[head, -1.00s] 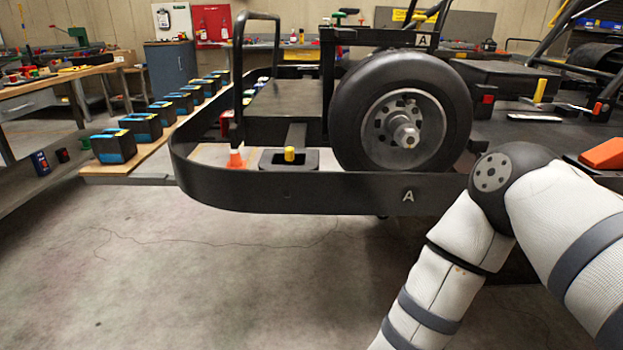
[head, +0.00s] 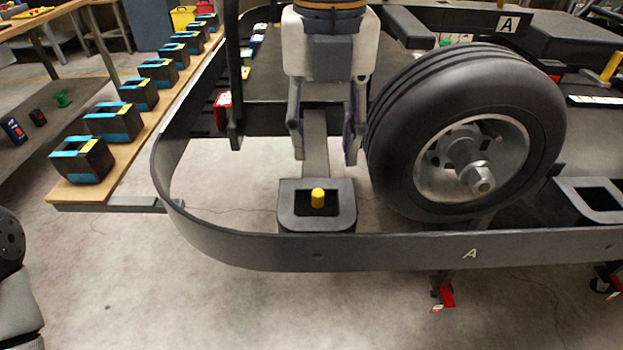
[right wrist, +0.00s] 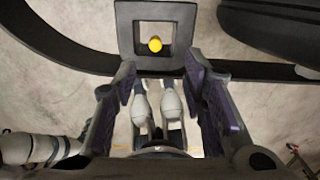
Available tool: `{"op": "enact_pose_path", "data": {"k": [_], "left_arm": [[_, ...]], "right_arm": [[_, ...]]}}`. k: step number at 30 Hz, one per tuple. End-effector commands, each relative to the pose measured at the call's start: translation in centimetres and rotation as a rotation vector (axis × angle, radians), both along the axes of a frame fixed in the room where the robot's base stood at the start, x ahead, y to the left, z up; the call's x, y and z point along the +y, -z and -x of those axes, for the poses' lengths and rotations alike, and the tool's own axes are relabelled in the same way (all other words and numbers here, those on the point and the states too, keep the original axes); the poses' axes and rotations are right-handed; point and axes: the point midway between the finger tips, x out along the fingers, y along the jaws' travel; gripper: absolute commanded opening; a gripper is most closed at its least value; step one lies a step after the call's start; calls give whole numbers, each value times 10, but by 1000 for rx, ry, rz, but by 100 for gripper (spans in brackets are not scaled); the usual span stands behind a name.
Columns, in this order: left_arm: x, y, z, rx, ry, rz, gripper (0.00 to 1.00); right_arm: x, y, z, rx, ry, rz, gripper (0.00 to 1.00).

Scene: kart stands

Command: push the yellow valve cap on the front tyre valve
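The yellow valve cap (head: 318,197) stands upright in the square black holder (head: 290,215) inside the kart stand's front loop. It also shows in the right wrist view (right wrist: 155,44), in the opening of the holder (right wrist: 126,14). My right gripper (head: 324,155) is open and empty. It hangs fingers-down, and its fingertips appear just above and behind the holder in the head view. The front tyre (head: 400,150) is right of the gripper, with a grey rim and hub nut. I cannot make out its valve.
The curved black bar (head: 230,245) runs around the holder and below the tyre. A black upright (head: 233,80) stands left of my right gripper. Several black-and-blue boxes (head: 82,160) line a wooden board at left. The floor in front is clear.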

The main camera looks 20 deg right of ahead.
Motion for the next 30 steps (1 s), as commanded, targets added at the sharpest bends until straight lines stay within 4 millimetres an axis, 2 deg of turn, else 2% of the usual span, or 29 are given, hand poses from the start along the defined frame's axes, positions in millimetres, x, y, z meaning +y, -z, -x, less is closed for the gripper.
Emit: {"op": "enact_pose_path", "data": {"k": [1, 7, 12, 15, 21, 22, 27, 30], "left_arm": [[0, 5, 5, 16, 0, 0, 40], [0, 10, 9, 32, 1, 0, 40], [0, 18, 17, 57, 3, 0, 40], [0, 20, 18, 61, 3, -1, 40], [0, 19, 17, 59, 3, 0, 40], [0, 19, 17, 59, 3, 0, 40], [0, 19, 17, 58, 3, 0, 40], [0, 19, 17, 58, 3, 0, 40]], "right_arm": [[0, 17, 0, 11, -2, 0, 39], [2, 43, -2, 8, -2, 0, 39], [5, 77, -6, 10, -3, 2, 39], [6, 85, -6, 5, -2, 1, 39], [5, 84, -6, 1, -1, 1, 39], [5, 84, -6, 1, -2, 1, 37], [5, 84, -6, 1, -2, 1, 6], [5, 84, -6, 1, -2, 1, 5]]}}
